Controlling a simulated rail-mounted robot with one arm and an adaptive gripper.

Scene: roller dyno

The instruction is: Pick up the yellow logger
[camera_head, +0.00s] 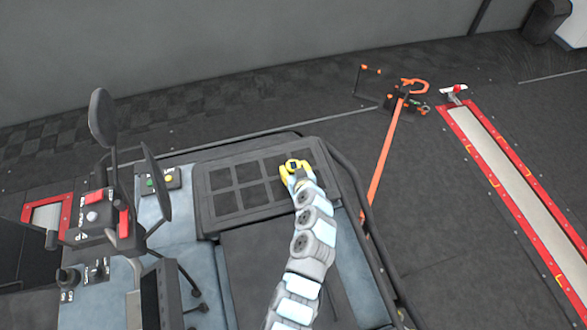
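My arm reaches up from the bottom of the head view, and my gripper (294,167) is over the right part of a dark tray (207,210) with several square compartments. A small yellow shape with a dark middle shows right at the end of my arm. I cannot tell whether it is the yellow logger, part of my gripper, or both together. No other yellow logger stands out in the view. The fingers are too small and foreshortened to tell whether they are open or shut. My arm hides part of the tray's lower right side.
At the left are a control box (92,216) with mirrors on stalks and a small button box (160,180). A dark rail (352,190) runs round the tray's right side. Beyond it, an orange bar (386,155) and a red-framed roller strip (510,180) lie on the floor.

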